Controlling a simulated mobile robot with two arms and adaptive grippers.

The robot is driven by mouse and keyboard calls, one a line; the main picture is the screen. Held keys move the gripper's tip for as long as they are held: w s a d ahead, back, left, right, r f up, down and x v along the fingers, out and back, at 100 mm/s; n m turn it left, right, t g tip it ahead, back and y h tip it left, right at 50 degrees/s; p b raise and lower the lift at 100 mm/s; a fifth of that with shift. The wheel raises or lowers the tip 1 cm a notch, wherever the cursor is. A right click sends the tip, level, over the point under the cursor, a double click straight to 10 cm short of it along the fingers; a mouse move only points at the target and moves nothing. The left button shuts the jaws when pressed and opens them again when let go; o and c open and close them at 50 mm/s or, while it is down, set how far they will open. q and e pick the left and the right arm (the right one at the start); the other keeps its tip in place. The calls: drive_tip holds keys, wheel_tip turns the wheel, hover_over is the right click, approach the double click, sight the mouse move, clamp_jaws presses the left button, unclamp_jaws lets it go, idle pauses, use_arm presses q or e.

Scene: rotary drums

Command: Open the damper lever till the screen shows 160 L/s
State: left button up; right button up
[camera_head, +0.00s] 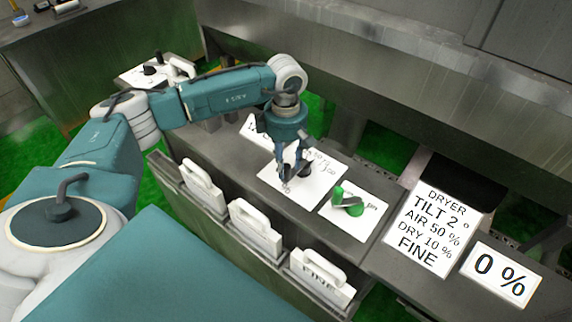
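My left gripper (285,176) points down over a white plate (312,183) on the grey bench. A small dark knob or lever (304,168) stands on this plate, just right of the fingers. The fingers are partly in line with it, so I cannot tell whether they touch it or how wide they are apart. I cannot tell which control is the damper. A white screen (499,275) at the far right reads 0 %. My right gripper is out of view.
A white card (432,229) reads DRYER, TILT 2°, AIR 50 %, DRY 10 %, FINE. Several white-handled bins, one marked FINE (318,277), line the bench front. Another plate with a dark knob (152,71) is at the back left. A steel wall rises behind the bench.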

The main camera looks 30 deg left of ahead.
use_arm(q)
drive_tip(key=shift+f, duration=1.45)
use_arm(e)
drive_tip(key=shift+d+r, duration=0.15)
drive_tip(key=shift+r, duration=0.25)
